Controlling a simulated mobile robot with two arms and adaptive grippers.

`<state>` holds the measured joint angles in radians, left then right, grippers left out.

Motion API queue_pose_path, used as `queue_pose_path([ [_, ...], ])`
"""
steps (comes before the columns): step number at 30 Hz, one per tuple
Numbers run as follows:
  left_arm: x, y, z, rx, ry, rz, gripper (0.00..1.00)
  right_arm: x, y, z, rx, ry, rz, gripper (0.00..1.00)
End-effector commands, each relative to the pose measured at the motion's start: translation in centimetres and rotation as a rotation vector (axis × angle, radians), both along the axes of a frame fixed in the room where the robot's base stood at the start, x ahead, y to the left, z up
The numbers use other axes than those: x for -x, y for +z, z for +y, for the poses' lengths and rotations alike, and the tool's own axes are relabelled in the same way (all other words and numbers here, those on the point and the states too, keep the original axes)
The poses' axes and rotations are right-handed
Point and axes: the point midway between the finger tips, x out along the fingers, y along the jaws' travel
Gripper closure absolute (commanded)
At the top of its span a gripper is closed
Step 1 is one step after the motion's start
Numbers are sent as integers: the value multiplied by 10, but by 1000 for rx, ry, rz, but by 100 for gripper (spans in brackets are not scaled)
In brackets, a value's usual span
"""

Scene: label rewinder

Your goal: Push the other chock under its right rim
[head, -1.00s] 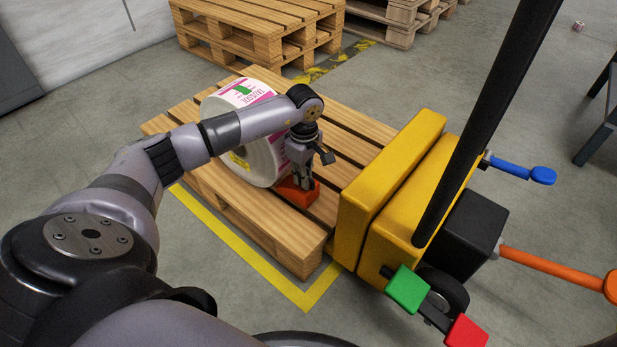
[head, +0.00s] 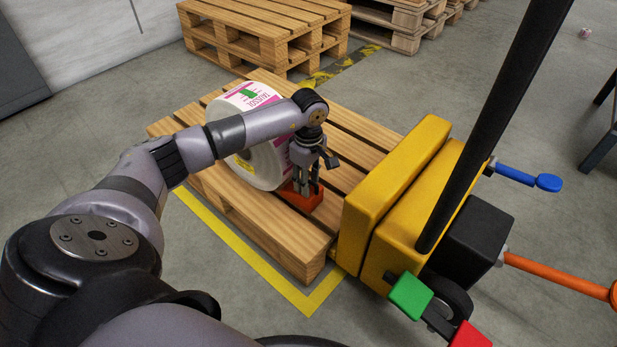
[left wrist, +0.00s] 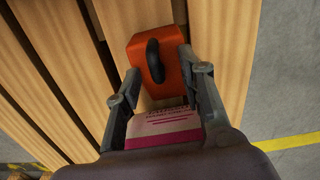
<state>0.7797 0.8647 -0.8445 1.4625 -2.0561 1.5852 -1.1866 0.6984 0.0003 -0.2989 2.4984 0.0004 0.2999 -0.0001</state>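The orange-red chock (head: 307,203) lies on the pallet against the lower right rim of the upright label roll (head: 260,165). My left gripper (head: 306,186) reaches down to it. In the left wrist view the chock (left wrist: 137,48) has a black handle, and the two fingers of my left gripper (left wrist: 159,62) lie along its opposite sides, apparently touching. The roll's pink and white label (left wrist: 165,125) shows between the fingers, nearer the palm. The roll hides where the chock meets its rim. A second chock and my right gripper are not in view.
The wooden pallet (head: 262,222) bears the roll. A yellow machine body (head: 378,195) with a black pole (head: 492,120) stands close to its right, with coloured levers. Stacked pallets (head: 265,35) stand behind. A yellow floor line (head: 245,255) runs along the front; the floor there is clear.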

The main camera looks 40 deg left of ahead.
Motion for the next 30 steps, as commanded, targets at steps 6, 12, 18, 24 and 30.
queue_pose_path([
  [6, -2, 28, 1, -1, -1, -6, 64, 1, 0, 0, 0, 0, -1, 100],
  [12, -2, 72, 1, -2, 0, -7, 64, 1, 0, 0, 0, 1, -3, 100],
  [18, -2, 106, 0, 0, 0, -5, 64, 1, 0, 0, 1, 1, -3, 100],
  [24, -1, 119, 0, 0, 1, -3, 64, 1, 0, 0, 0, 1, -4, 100],
  [30, -1, 120, 0, 0, 1, -2, 64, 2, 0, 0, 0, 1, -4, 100],
])
